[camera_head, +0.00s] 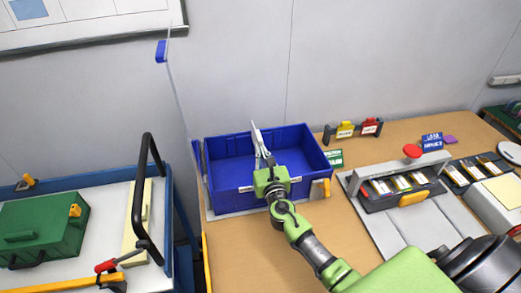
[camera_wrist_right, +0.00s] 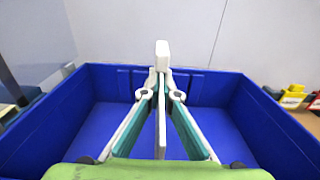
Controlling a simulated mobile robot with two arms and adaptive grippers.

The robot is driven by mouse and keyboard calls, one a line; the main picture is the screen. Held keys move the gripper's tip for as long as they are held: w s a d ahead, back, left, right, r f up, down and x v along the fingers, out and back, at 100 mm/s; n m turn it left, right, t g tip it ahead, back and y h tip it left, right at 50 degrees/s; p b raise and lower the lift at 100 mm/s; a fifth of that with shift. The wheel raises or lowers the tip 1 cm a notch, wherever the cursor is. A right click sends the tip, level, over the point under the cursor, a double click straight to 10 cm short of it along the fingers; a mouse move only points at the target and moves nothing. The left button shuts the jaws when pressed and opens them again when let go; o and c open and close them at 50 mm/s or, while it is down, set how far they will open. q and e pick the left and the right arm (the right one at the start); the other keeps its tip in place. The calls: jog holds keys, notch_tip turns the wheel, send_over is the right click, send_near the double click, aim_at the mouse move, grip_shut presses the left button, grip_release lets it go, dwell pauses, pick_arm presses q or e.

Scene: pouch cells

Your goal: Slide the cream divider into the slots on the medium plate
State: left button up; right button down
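My right gripper (camera_head: 262,160) is over the open blue bin (camera_head: 226,192), pointing toward its back wall. In the right wrist view its two teal-padded fingers (camera_wrist_right: 161,90) close at the tips on a thin, pale cream divider (camera_wrist_right: 162,125), seen edge-on. The divider's far end sticks out past the fingertips and also shows in the head view (camera_head: 255,132). The divider is upright, above the bin floor; I cannot tell whether it touches a wall. The bin's back wall has vertical ribs. I cannot tell which part is the medium plate. My left gripper is out of view.
A cart (camera_head: 100,195) at left carries a green case (camera_head: 42,225), a cream board (camera_head: 137,220) and a black handle (camera_head: 143,185). Right of the bin are a red-knobbed fixture (camera_head: 412,152) and small yellow and red holders (camera_head: 357,128). A clear upright panel stands left of the bin.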

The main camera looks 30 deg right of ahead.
jog(key=shift+f+b, duration=0.75)
jog(key=shift+f, duration=0.05)
jog(key=shift+r, duration=0.15)
jog(key=shift+r+p, duration=1.05)
jog(key=shift+p, duration=0.15)
jog(key=shift+f+b, duration=1.35)
dwell(0.4)
jog(key=c, duration=2.2)
grip_release()
jog(key=shift+f, duration=0.1)
jog(key=shift+s, duration=0.1)
